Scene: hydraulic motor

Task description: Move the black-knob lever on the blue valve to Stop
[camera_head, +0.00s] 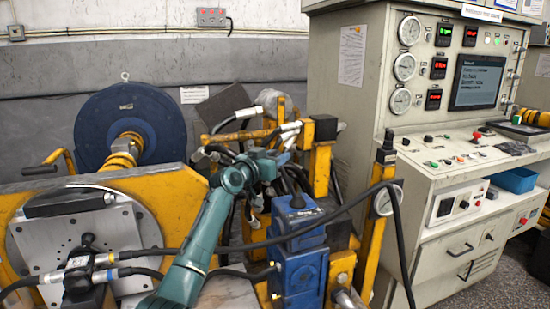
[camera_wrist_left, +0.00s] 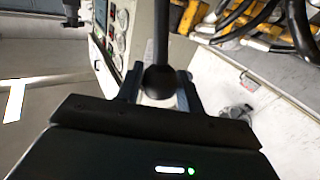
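The blue valve (camera_head: 300,260) stands at the lower middle of the head view, with a small black part on its top face. The lever with the black knob (camera_wrist_left: 159,82) shows in the left wrist view, its dark rod (camera_wrist_left: 161,35) running away from the knob. My left gripper (camera_wrist_left: 160,85) has one finger close on each side of the knob and appears shut on it. In the head view my teal left arm rises from the bottom to the left gripper (camera_head: 272,163), above and behind the blue valve. The lever is hard to make out there. My right gripper is not in view.
Black hoses (camera_head: 340,208) cross around the blue valve. A yellow post with a gauge (camera_head: 386,200) stands just right of it. A grey control cabinet (camera_head: 350,100) fills the right. A blue motor drum (camera_head: 95,130) and a yellow frame (camera_head: 180,195) are at left.

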